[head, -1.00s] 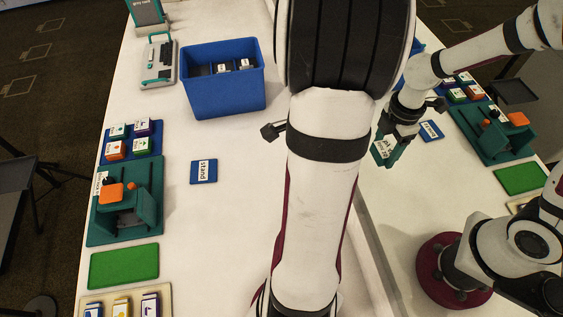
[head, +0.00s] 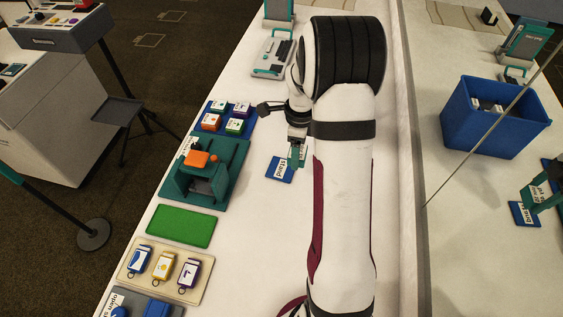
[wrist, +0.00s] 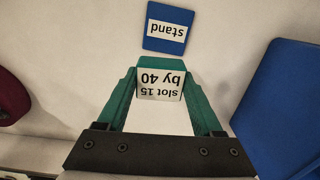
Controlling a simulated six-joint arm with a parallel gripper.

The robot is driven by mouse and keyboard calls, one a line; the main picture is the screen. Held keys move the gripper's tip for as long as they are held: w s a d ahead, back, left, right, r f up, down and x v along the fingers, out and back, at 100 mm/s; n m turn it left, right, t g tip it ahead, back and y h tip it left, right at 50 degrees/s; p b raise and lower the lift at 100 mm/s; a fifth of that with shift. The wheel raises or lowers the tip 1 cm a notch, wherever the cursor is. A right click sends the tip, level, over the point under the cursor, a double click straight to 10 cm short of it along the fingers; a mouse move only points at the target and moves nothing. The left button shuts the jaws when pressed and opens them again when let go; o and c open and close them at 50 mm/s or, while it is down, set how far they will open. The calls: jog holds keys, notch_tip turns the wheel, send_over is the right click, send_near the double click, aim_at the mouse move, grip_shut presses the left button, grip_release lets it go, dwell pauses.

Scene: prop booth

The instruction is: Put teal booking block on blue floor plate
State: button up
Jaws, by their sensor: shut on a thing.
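The teal booking block (wrist: 160,84) is between my gripper's fingers in the wrist view, its white "slot 15 by 40" label upside down. My gripper (head: 297,150) is shut on it; in the head view block and fingers are small and partly hidden by my arm. The blue floor plate (head: 273,171), labelled "stand", lies flat on the white table just left of and below the gripper. The plate also shows in the wrist view (wrist: 164,43), bare, beyond the block with a gap between them in the picture. The height of the block above the table is hard to tell.
Left of the plate are a teal booth model (head: 213,185) with an orange block, a blue tray (head: 221,130) of small blocks, a green mat (head: 180,226) and a beige tray of tags (head: 150,283). A blue bin (wrist: 285,105) stands right in the wrist view. A mirror-like panel runs along the right.

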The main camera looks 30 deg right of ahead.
aim_at(281, 168)
jog(key=w+a+f, duration=0.2)
jog(key=w+f, duration=0.1)
jog(key=shift+w+a+f, duration=0.15)
jog(key=shift+w+a, duration=0.1)
jog(key=shift+w, duration=0.05)
jog(key=shift+f, duration=1.75)
jog(key=o, duration=1.4)
jog(key=shift+f, duration=0.1)
